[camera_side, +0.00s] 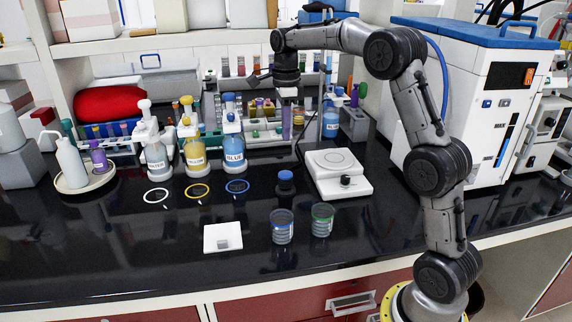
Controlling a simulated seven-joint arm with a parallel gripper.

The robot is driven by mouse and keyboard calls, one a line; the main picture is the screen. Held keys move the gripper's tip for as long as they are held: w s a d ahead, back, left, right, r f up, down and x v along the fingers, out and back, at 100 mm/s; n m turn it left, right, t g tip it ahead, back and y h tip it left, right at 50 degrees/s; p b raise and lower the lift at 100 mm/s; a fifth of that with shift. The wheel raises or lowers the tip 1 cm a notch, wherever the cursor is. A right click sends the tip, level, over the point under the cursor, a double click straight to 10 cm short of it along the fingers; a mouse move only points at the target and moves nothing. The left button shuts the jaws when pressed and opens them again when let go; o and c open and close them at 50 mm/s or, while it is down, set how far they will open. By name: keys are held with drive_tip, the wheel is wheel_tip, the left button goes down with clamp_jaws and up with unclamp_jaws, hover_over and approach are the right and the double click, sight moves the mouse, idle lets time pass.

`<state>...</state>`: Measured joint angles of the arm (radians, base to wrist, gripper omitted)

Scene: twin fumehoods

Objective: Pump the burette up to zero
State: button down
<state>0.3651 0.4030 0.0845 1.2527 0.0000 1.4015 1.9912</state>
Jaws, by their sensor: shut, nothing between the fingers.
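My gripper (287,93) points down at the back centre of the bench, in front of the rack area. Its fingers are small in the picture and appear shut, with nothing seen between them. Just below it stands a thin upright purplish tube (287,122); I cannot tell whether this is the burette or whether the gripper touches it. A bottle with a blue label (330,124) stands to its right, with a thin dark tube near it. No burette scale, liquid level or pump can be made out with certainty.
Three labelled dispenser bottles, clear (156,158), yellow (195,152) and blue (234,148), stand left of my gripper. A white stirrer plate (338,172), two beakers (282,228) (322,220) and a white weighing tile (222,238) lie in front. The front left bench is clear.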

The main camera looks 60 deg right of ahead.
sight(286, 174)
wheel_tip(286, 174, down, 10)
drive_tip(key=shift+f, duration=0.2)
drive_tip(key=shift+f, duration=0.1)
idle(0.3)
drive_tip(key=shift+f, duration=1.15)
wheel_tip(286, 174, up, 15)
drive_tip(key=shift+f, duration=0.2)
drive_tip(key=shift+r, duration=0.1)
idle(0.4)
drive_tip(key=shift+a+r, duration=0.1)
drive_tip(key=shift+r, duration=0.75)
